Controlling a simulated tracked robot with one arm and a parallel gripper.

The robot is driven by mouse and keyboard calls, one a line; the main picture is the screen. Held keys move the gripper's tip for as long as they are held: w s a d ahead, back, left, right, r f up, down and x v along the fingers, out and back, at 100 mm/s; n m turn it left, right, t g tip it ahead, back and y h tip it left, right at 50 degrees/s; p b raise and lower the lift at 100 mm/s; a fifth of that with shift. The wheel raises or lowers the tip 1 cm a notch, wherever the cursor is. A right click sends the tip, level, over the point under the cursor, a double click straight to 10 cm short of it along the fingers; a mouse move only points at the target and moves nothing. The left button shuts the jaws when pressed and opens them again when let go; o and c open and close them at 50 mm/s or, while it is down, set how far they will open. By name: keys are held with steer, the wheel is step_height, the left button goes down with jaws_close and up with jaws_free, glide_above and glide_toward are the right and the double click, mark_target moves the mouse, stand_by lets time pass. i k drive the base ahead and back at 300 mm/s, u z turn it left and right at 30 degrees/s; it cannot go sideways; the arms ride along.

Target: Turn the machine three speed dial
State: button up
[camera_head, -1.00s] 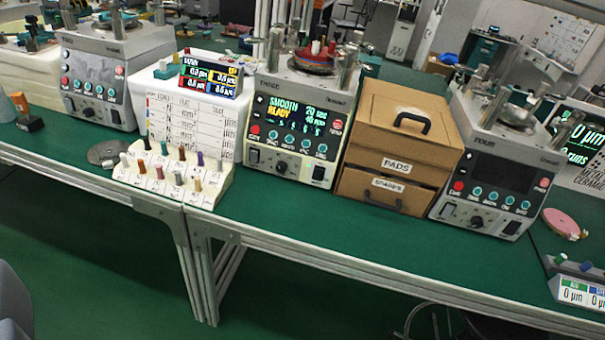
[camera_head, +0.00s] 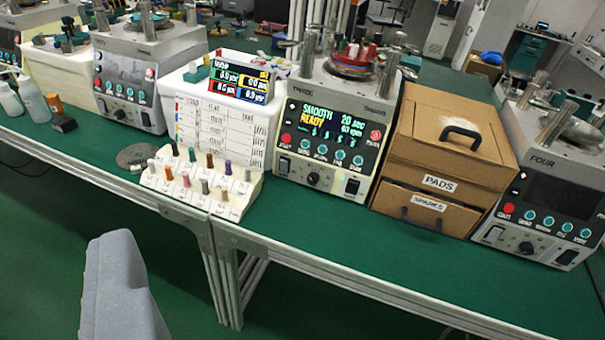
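Machine three (camera_head: 335,80) stands upright on the green bench near the picture's middle, its front towards me. Its lit screen (camera_head: 333,121) reads SMOOTH, READY, about 20 sec and 60 rpm, slightly blurred. A row of teal round controls (camera_head: 340,155) sits below the screen. A round black dial (camera_head: 313,179) sits on the lower front, with a black rocker switch (camera_head: 352,186) to its right. The small labels are too blurred to tell which control is for speed. A grey part of mine (camera_head: 122,285) rises at lower left, well apart from the machine. No gripper fingertips show.
A white stepped rack with several coloured pegs (camera_head: 250,193) stands left of machine three, before a white chart box (camera_head: 222,132). A cardboard PADS box (camera_head: 450,150) stands close on its right, then machine four (camera_head: 540,190). The bench front is clear there.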

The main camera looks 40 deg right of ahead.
mark_target(313, 179)
steer(key=i, duration=0.85)
